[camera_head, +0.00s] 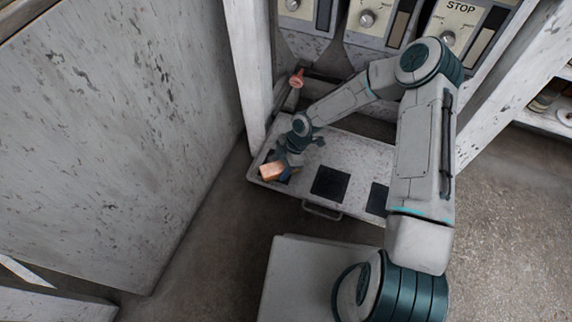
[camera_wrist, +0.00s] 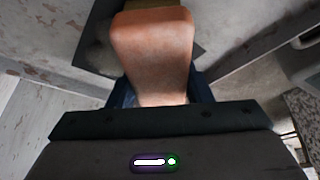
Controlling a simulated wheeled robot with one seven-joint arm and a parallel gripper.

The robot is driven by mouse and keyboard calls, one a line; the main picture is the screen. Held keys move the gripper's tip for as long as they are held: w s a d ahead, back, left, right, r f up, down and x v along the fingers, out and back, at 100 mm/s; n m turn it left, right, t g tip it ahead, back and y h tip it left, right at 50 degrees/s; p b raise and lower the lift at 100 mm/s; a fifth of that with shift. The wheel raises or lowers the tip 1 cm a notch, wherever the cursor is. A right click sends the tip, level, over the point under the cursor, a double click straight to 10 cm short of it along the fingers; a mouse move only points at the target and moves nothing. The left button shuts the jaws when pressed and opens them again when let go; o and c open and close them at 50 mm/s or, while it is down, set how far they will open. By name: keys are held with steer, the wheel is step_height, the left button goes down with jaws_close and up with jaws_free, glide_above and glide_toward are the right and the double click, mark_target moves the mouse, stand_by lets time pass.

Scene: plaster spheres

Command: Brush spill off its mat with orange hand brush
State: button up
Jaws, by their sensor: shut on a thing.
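The orange hand brush (camera_head: 271,172) is at the left end of a pale tray. It also fills the upper middle of the wrist view (camera_wrist: 152,48). My gripper (camera_head: 284,161) is shut on it, with dark fingers on both sides of it in the wrist view (camera_wrist: 161,97). A dark mat (camera_wrist: 88,64) lies beyond the brush, partly hidden by it. A greyish patch, perhaps the spill (camera_wrist: 102,54), shows at the brush's left on this mat. I cannot tell whether the brush touches the mat.
The pale tray (camera_head: 311,209) has a front handle and bears two more dark squares, one in the middle (camera_head: 330,183) and one at right (camera_head: 378,198). A pinkish-tipped thing (camera_head: 297,79) stands behind the tray's left end. Dispensers with knobs (camera_head: 367,18) are behind. A wall panel (camera_head: 120,130) is at left.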

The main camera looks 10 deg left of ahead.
steer(key=shift+s+a, duration=0.3)
steer(key=shift+a, duration=0.2)
steer(key=shift+s+a, duration=0.3)
steer(key=shift+a, duration=0.2)
steer(key=shift+w+d, duration=0.6)
steer(key=shift+d, duration=0.35)
steer(key=shift+w+d, duration=0.55)
steer(key=shift+d, duration=0.4)
steer(key=shift+a, duration=0.15)
steer(key=shift+s+a, duration=0.55)
steer(key=shift+a, duration=0.3)
steer(key=shift+s+a, duration=0.55)
steer(key=shift+a, duration=0.3)
steer(key=shift+s, duration=0.1)
steer(key=shift+s+a, duration=0.1)
steer(key=shift+a, duration=0.05)
steer(key=shift+c, duration=0.4)
